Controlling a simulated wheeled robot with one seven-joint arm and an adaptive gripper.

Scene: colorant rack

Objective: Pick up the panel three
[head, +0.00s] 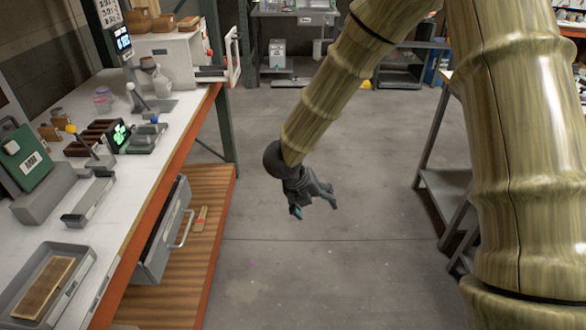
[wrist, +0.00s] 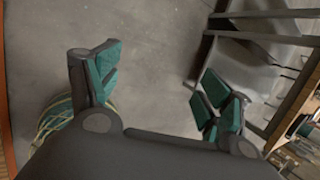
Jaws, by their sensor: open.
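A brown wooden panel (head: 46,288) lies flat in a grey tray (head: 85,262) at the near left of the bench. A smaller wooden piece (head: 201,218) lies on the lower wooden shelf beside the grey drawer. I cannot tell which of these, if either, is panel three; no readable number shows on them. My gripper (head: 315,205) hangs over the open floor, right of the bench and apart from both pieces. In the wrist view my gripper (wrist: 157,85) has its teal-padded fingers spread wide, with only bare floor between them.
The white bench (head: 140,195) with an orange edge runs along the left, crowded with small devices. A grey drawer (head: 165,235) with a handle juts out below it. A metal table (head: 445,185) stands at the right. The concrete floor between is clear.

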